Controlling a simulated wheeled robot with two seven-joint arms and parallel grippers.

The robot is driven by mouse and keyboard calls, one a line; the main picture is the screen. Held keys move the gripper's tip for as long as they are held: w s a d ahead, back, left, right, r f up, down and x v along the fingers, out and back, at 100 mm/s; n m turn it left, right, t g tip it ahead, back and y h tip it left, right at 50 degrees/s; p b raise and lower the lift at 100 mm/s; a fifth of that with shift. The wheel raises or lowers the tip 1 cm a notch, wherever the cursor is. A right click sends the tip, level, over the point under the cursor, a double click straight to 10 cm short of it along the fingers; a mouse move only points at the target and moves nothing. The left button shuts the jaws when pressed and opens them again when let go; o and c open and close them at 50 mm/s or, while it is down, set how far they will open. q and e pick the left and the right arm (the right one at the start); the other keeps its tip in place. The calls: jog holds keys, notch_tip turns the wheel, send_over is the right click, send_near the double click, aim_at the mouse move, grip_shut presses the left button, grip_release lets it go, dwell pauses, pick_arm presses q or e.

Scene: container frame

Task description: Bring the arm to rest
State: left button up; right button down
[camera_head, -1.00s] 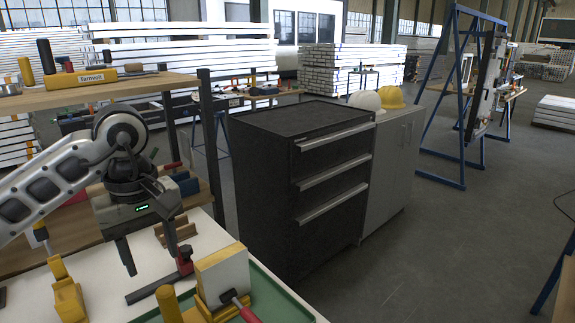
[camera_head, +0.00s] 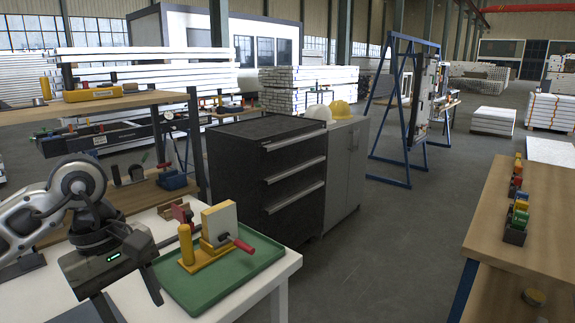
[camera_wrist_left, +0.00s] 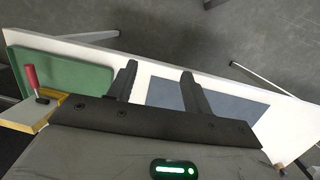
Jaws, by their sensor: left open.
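My left arm (camera_head: 35,215) comes in from the left edge of the head view, bent at the elbow. My left gripper (camera_head: 130,303) points down over the white table (camera_head: 268,284), with its two fingers apart and nothing seen between them. In the left wrist view the open fingers (camera_wrist_left: 158,74) reach over the white tabletop beside a flat blue-grey sheet (camera_wrist_left: 230,103). My right gripper is not in view.
Right of my left gripper is a green tray (camera_head: 205,290) holding a yellow-based fixture with a white block (camera_head: 220,218) and red handle. A dark drawer cabinet (camera_head: 245,180) stands behind. A wooden bench (camera_head: 500,210) is at right. Open floor lies between.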

pick_arm(q)
jog(key=s+d+f+n+g+h, duration=0.1)
jog(key=s+d+n+g+h, duration=0.15)
jog(key=d+h, duration=0.4)
jog(key=s+d+f+n+g+h, duration=0.1)
jog(key=s+d+f+h, duration=0.15)
jog(key=d, duration=0.65)
jog(key=s+d+r+n+t+h, duration=0.1)
jog(key=d+r+n+t+h, duration=0.1)
jog(key=d+r+n+h, duration=0.5)
jog(key=w+a+f+m+t+y, duration=0.2)
jog(key=a+f+m+t+y, duration=0.3)
jog(key=m, duration=0.7)
jog(key=w+a+f+m+t+y, duration=0.1)
jog(key=w+a+f+m+t, duration=0.15)
jog(key=m+t, duration=0.75)
jog(key=w+a+f+m+t+y, duration=0.25)
jog(key=f+m+t, duration=0.2)
jog(key=m, duration=0.85)
jog(key=s+a+f+n+g+y, duration=0.2)
jog(key=s+f+n+g+y, duration=0.1)
jog(key=s+f+n, duration=0.3)
jog(key=s+a+f+n+g+y, duration=0.2)
jog(key=s+f+n, duration=0.4)
jog(key=f, duration=0.5)
jog(key=shift+a+f+g+y, duration=0.25)
jog(key=shift+g+y, duration=0.4)
jog(key=shift+g, duration=0.35)
